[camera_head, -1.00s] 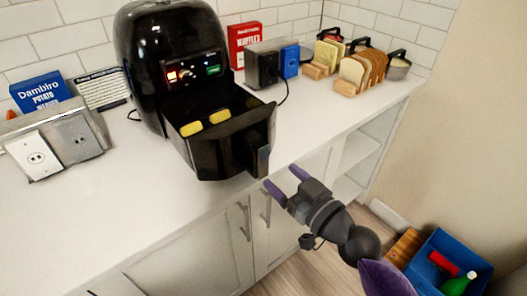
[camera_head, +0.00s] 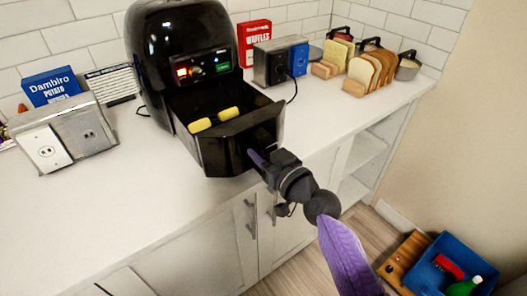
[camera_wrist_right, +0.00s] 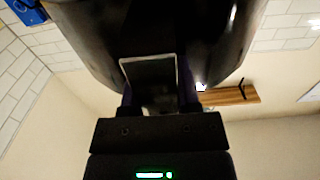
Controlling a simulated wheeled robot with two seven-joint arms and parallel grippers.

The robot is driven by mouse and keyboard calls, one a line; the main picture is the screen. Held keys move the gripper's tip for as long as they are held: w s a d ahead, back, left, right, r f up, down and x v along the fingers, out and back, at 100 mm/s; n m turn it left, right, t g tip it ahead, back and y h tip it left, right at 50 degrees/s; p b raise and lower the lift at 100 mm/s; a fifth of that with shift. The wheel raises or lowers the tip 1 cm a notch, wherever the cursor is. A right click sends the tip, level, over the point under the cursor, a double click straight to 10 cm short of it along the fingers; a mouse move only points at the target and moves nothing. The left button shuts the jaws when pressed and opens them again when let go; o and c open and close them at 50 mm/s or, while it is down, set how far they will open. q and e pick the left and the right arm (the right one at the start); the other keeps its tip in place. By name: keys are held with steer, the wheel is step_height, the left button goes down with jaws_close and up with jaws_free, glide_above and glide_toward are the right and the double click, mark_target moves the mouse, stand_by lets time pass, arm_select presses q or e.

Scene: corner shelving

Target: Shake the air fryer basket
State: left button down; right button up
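The black air fryer (camera_head: 180,42) stands on the counter with its lit panel facing out. Its basket (camera_head: 222,155) is pulled out in front, with yellow food pieces (camera_head: 229,113) inside. My right gripper (camera_head: 258,156) is at the basket's handle (camera_head: 266,137). In the right wrist view, the handle (camera_wrist_right: 150,78) lies between the two purple fingers of my right gripper (camera_wrist_right: 157,98). I cannot tell whether the fingers press on it. My left gripper is not in view.
A metal outlet box (camera_head: 66,135) and a blue potato box (camera_head: 50,86) stand left of the fryer. A red waffles box (camera_head: 254,42), another outlet box (camera_head: 273,62) and bread racks (camera_head: 354,87) stand right. A blue bin (camera_head: 470,255) is on the floor.

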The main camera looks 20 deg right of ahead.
jaws_close()
stand_by(1.0)
